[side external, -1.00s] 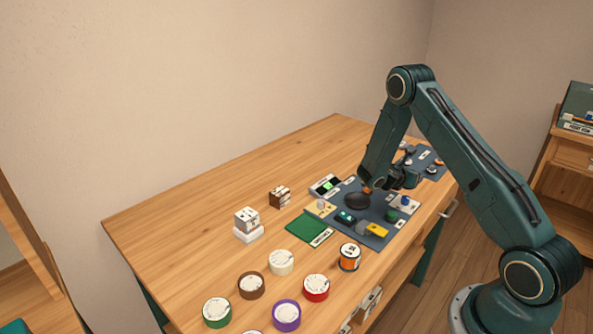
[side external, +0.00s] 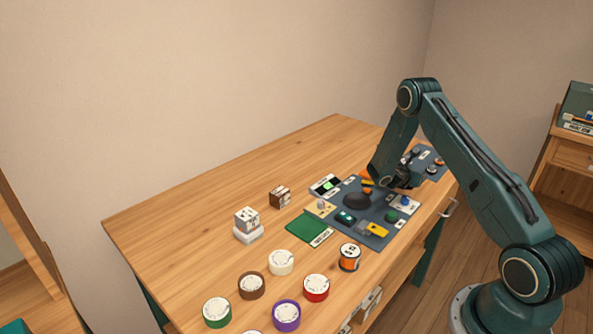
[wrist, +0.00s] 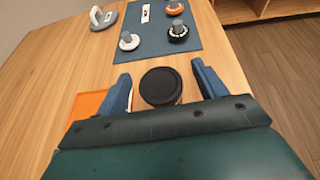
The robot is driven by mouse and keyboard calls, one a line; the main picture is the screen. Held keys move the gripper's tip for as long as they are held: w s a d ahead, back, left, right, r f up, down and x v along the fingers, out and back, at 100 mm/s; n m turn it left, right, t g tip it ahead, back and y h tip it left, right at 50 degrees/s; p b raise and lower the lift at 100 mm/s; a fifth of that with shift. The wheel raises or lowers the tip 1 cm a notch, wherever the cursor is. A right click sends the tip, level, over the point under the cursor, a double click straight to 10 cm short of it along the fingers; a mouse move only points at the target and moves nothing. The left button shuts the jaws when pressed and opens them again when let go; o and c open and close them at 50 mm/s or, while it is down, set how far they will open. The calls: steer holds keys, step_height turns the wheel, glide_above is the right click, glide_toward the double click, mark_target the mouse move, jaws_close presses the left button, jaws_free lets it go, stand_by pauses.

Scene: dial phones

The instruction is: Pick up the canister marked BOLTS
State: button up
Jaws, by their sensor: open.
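My gripper (wrist: 160,70) points down at the wooden table, with its two blue fingers apart. A round black-topped item (wrist: 161,86), which may be a canister, sits between the fingers, with gaps at both sides. No marking can be read on its top, and its sides are hidden. In the side view my gripper (side external: 388,182) is low over the right part of the table, and its fingers are hard to make out. I cannot read BOLTS on anything in either view.
An orange flat thing (wrist: 88,104) lies left of the left finger. A blue mat (wrist: 148,25) with several small knobbed items lies ahead. A dark mat (side external: 373,236) with small parts lies beside the arm. Several round, coloured-rim items, such as a red one (side external: 316,288), stand near the front.

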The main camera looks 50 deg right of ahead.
steer(key=shift+d+f, duration=0.1)
steer(key=shift+d, duration=0.05)
steer(key=shift+c, duration=0.4)
steer(key=c, duration=1)
